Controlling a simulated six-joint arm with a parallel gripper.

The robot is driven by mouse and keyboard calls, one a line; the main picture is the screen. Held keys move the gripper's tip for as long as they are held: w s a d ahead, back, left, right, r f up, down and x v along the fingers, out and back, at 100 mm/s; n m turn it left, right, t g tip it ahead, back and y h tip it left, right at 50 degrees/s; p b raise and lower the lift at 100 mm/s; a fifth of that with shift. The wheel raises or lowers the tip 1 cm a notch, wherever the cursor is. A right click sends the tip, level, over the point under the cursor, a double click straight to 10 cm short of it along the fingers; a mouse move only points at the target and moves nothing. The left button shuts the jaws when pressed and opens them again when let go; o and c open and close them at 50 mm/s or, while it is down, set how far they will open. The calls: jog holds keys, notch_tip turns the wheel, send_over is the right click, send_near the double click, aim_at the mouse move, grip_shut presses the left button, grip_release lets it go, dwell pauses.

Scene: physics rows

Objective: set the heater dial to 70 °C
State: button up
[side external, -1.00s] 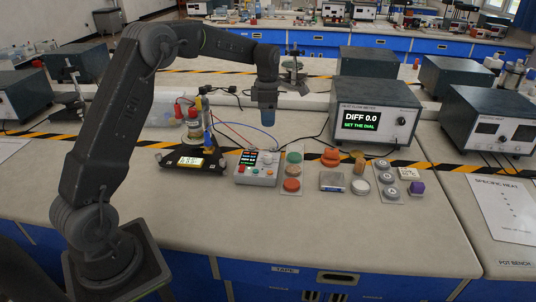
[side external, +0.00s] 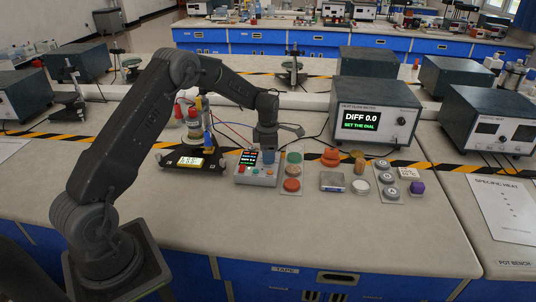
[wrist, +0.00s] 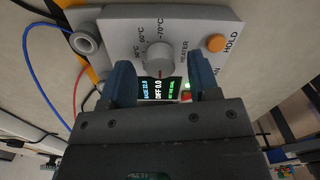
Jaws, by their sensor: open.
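The heater control box (side external: 262,179) is a light grey unit on the bench, with a small lit screen and coloured buttons. Its heater dial (wrist: 154,55), a round grey knob, shows in the wrist view, with temperature marks including 70 °C printed around it. A small reddish mark shows near the knob's lower edge; I cannot tell which value the dial points to. My gripper (wrist: 163,72) is open, pointing down at the box, with one blue finger on each side below the dial. The fingers hold nothing. In the side view my gripper (side external: 267,150) hides part of the box.
A meter (side external: 376,112) behind the box reads "DIFF 0.0, SET THE DIAL". An orange HOLD button (wrist: 215,43) sits right of the dial. A dark balance-like stand (side external: 190,160) is left of the box. Coloured discs (side external: 292,171) lie close on the right. Wires run behind.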

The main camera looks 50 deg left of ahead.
jog(key=shift+f, duration=0.3)
jog(key=shift+c, duration=0.4)
jog(key=c, duration=0.8)
jog(key=shift+c, duration=0.2)
